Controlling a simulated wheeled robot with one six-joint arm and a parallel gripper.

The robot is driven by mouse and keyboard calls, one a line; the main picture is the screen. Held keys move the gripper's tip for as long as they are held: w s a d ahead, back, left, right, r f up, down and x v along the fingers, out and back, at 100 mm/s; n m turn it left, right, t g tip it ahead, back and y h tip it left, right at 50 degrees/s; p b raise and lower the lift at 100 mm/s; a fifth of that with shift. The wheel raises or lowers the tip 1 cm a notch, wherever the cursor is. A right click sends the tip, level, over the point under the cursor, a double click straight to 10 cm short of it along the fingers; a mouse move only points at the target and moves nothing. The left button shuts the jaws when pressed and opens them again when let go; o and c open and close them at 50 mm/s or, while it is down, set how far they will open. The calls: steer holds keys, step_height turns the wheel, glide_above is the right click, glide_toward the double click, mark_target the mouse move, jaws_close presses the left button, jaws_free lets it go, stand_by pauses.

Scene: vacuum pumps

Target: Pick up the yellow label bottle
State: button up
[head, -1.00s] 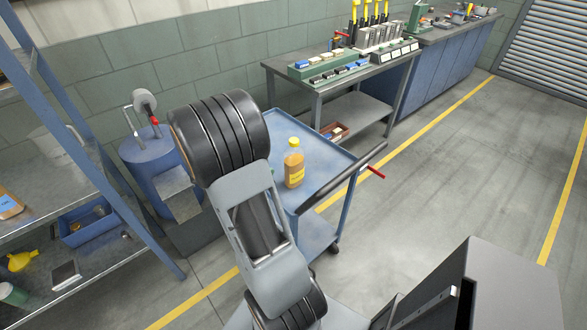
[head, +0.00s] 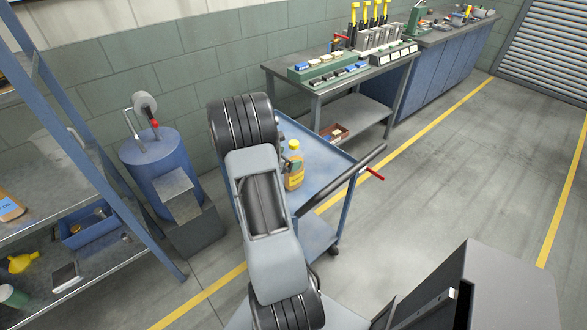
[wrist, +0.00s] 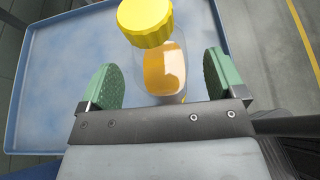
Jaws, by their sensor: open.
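The yellow label bottle (head: 294,170) stands upright on the blue cart top (head: 325,165), with a yellow cap and amber contents. In the wrist view the bottle (wrist: 164,68) is just ahead of my gripper (wrist: 166,82), roughly centred between the two green finger pads. The pads stand apart on either side of the bottle, with a gap visible at each. My gripper is open and holds nothing. In the head view my arm hides most of the gripper and the left part of the cart top.
The cart's black handle (head: 345,178) runs along its right side. A blue cylindrical tank (head: 160,160) stands left of my arm, near a blue-framed shelf (head: 65,130). A workbench (head: 340,75) with parts is behind.

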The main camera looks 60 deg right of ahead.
steer(key=shift+x, duration=1.65)
steer(key=shift+r, duration=0.1)
steer(key=shift+c, duration=0.3)
steer(key=c, duration=1.6)
steer(key=shift+r, duration=0.15)
